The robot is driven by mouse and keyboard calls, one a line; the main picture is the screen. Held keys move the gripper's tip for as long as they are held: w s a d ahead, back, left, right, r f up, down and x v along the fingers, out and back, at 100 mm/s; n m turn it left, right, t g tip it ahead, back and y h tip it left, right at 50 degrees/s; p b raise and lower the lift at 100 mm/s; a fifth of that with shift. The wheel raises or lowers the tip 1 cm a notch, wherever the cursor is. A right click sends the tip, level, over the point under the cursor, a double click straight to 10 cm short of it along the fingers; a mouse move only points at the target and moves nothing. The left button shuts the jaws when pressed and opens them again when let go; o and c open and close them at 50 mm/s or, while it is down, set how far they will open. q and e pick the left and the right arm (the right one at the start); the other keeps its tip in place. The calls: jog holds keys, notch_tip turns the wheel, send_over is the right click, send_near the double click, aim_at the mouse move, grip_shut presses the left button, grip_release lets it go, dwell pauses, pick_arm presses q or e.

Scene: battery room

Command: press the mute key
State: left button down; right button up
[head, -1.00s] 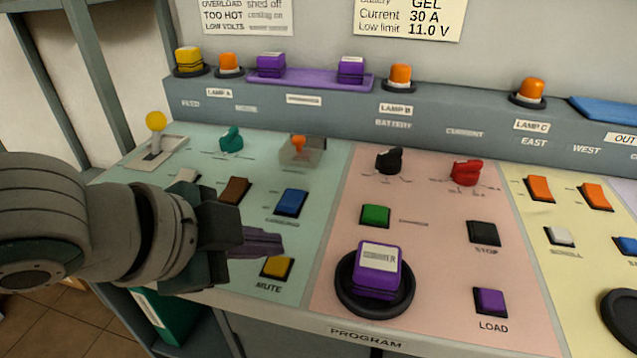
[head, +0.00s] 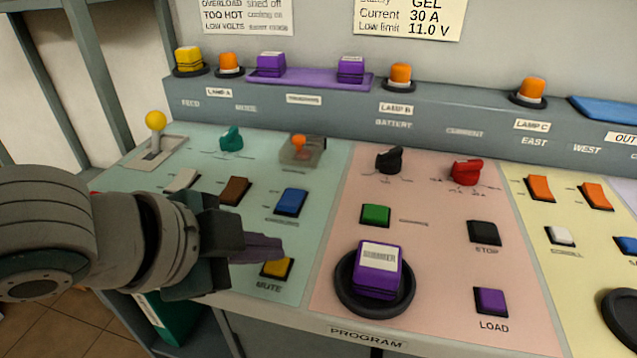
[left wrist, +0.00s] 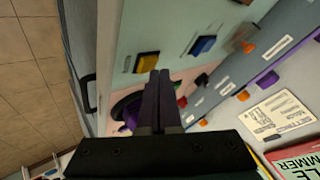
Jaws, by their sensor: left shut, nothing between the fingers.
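The mute key is a yellow key (head: 277,268) in a black frame at the front of the green panel section, above the printed word MUTE. It also shows in the left wrist view (left wrist: 147,63), just beyond the fingertips. My left gripper (head: 280,249) is shut and empty, its dark purple fingers pointing right. In the head view the fingertips overlap the key's back edge. In the left wrist view the fingers (left wrist: 158,80) reach up to the key's lower edge. I cannot tell whether they touch it. My right gripper is not in view.
A blue key (head: 291,202) and a brown key (head: 234,191) lie behind the mute key. A purple block (head: 378,270) stands in a round black holder to the right. The console's front edge is close below the mute key.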

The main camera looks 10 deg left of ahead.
aim_at(267, 268)
pick_arm(q)
jog(key=shift+f, duration=0.5)
dwell(0.6)
jog(key=shift+r+p, duration=0.9)
jog(key=shift+r, duration=0.1)
notch_tip(267, 268, up, 5)
jog(key=p, duration=0.5)
jog(key=shift+p, duration=0.4)
